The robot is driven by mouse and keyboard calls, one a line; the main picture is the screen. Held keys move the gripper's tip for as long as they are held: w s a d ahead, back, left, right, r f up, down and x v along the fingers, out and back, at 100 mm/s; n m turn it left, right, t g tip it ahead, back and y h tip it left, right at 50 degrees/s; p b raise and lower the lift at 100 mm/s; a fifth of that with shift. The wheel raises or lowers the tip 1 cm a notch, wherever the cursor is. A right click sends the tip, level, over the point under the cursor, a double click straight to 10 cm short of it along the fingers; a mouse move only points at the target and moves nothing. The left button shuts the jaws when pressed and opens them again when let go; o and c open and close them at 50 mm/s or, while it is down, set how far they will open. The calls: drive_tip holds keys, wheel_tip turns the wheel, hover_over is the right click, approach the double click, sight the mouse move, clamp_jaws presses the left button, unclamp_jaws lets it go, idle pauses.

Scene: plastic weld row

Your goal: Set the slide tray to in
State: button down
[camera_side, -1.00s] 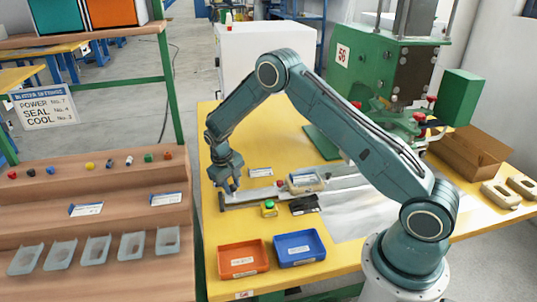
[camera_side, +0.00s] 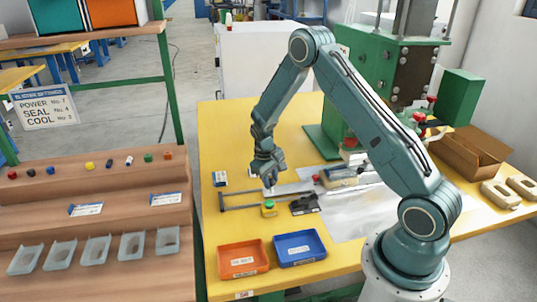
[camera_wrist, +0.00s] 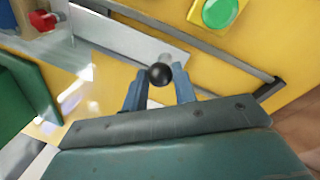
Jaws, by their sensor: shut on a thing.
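The slide tray (camera_side: 294,187) is a flat silver plate on dark rails (camera_side: 240,206) that run along the yellow table toward the green press. It also shows in the wrist view (camera_wrist: 130,40). A beige and grey-blue part (camera_side: 340,177) sits toward its press end. My gripper (camera_side: 269,189) is at the tray's left end, and the left stretch of the rails is bare. In the wrist view my blue fingers (camera_wrist: 160,80) are shut on the tray's black ball knob (camera_wrist: 160,75).
A green button box (camera_side: 269,207) and a black block (camera_side: 305,205) stand just in front of the rails. Orange (camera_side: 243,260) and blue (camera_side: 299,248) bins lie nearer the front. The green press (camera_side: 384,95) stands behind right. A red knob (camera_side: 317,178) is beside the tray.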

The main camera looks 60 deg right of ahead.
drive_tip(key=c, duration=1.1)
unclamp_jaws()
drive_tip(key=shift+w+a+r, duration=0.1)
drive_tip(key=shift+r, duration=0.05)
drive_tip(key=r, duration=0.4)
drive_tip(key=a+r, duration=0.1)
drive_tip(key=r, duration=0.4)
drive_tip(key=a+r, duration=0.1)
drive_tip(key=r, duration=0.3)
drive_tip(key=shift+w+a+r, duration=0.15)
drive_tip(key=shift+w+a, duration=0.05)
drive_tip(key=shift+a, duration=0.05)
